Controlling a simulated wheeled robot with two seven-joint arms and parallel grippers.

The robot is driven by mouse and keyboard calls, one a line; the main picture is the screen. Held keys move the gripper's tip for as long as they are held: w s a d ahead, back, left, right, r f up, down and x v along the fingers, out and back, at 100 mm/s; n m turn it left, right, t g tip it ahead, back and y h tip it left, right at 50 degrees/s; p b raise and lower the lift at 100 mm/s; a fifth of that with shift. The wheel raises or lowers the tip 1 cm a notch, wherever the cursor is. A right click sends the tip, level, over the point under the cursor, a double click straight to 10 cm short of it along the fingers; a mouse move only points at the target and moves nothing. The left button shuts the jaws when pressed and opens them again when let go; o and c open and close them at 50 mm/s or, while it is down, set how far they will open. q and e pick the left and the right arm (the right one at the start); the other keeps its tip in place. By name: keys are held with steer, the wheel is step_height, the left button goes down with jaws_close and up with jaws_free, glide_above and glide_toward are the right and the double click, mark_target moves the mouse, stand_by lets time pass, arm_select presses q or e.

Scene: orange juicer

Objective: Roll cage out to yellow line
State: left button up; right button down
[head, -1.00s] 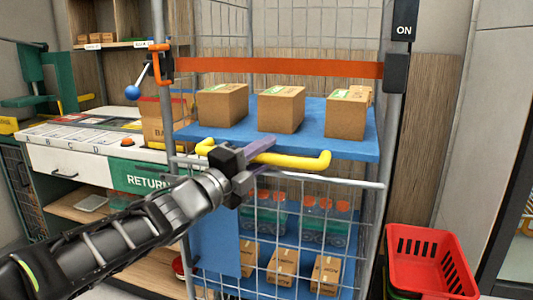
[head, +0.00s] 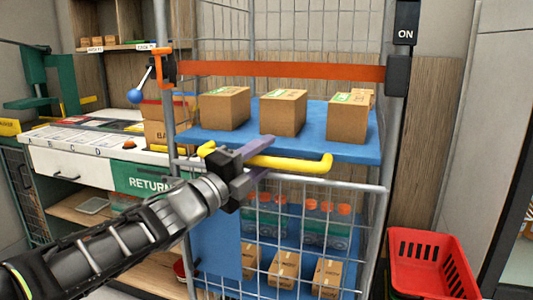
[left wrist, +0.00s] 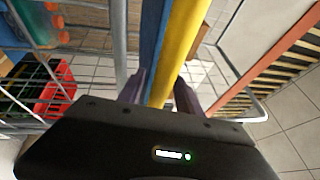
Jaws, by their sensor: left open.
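The roll cage (head: 378,215) is a grey wire frame with blue shelves, standing in the middle of the head view. A yellow handle bar (head: 300,163) runs across its front at the upper shelf. My left gripper (head: 268,157) is open at the left part of this bar. In the left wrist view its two fingers (left wrist: 160,92) lie on either side of the yellow bar (left wrist: 184,45), with a blue shelf edge beside it. Contact cannot be told. A black-and-yellow striped band (left wrist: 265,80) shows on the floor in the left wrist view. My right gripper is not in view.
Cartons (head: 283,112) stand on the upper shelf behind an orange strap (head: 280,70). Bottles and more cartons are below. A red basket (head: 430,262) stands close on the right. A returns counter (head: 75,160) is on the left. Tiled floor (left wrist: 290,140) shows bare.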

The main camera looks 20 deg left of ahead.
arm_select(q)
steer(key=v, duration=0.7)
stand_by(0.4)
